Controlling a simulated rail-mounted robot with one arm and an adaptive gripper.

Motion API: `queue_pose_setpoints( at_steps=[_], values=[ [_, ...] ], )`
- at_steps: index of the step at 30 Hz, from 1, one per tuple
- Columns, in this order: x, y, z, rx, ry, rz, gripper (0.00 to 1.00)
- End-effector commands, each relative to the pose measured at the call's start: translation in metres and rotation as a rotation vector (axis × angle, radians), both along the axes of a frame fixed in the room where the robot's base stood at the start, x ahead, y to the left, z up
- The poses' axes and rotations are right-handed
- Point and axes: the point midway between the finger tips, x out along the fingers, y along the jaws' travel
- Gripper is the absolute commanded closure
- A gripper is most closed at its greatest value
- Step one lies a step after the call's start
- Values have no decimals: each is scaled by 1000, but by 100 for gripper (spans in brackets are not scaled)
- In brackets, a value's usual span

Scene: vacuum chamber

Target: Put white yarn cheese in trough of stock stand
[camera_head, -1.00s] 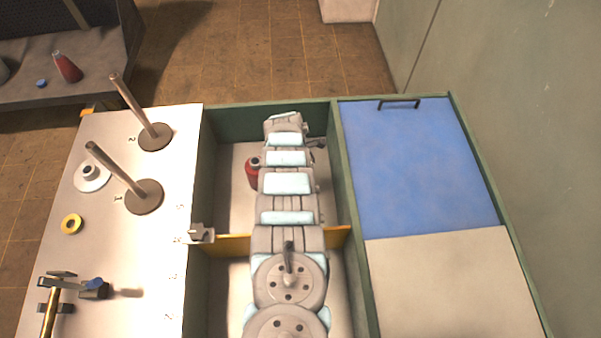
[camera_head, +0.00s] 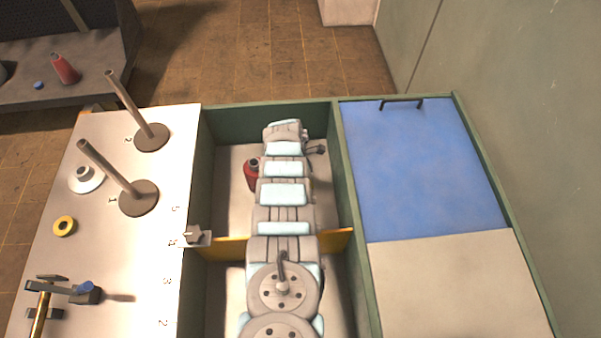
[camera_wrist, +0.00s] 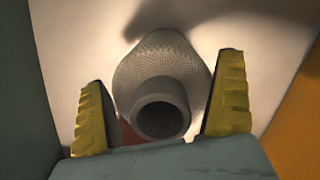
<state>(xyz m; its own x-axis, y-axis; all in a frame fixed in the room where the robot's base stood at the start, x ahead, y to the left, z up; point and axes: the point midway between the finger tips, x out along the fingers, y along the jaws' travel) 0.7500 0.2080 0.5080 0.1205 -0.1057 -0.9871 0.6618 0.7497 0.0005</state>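My gripper (camera_wrist: 165,115) shows in the wrist view with two yellow ridged fingers apart. A pale, dotted-texture yarn package (camera_wrist: 158,65) with a grey hollow tube end lies between and just beyond them; it looks like the white yarn cheese. Gaps show beside it, and I cannot tell if either finger touches it. In the head view my arm reaches into the far part of the green-walled bin (camera_head: 268,107) and hides the gripper and this package. I cannot tell for certain which thing is the stock stand; a dark bench (camera_head: 100,85) stands at the far left.
A yellow divider (camera_head: 335,240) crosses the bin. The blue panel (camera_head: 420,165) is clear.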

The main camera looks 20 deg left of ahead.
Motion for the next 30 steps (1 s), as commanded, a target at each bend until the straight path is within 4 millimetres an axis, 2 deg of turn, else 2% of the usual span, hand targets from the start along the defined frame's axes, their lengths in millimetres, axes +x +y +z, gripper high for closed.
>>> queue_pose_setpoints(
  at_steps=[5,30],
  values=[
    [-1,0,7,0,1,0,0],
    [-12,10,98,-1,2,1,0]
  ],
)
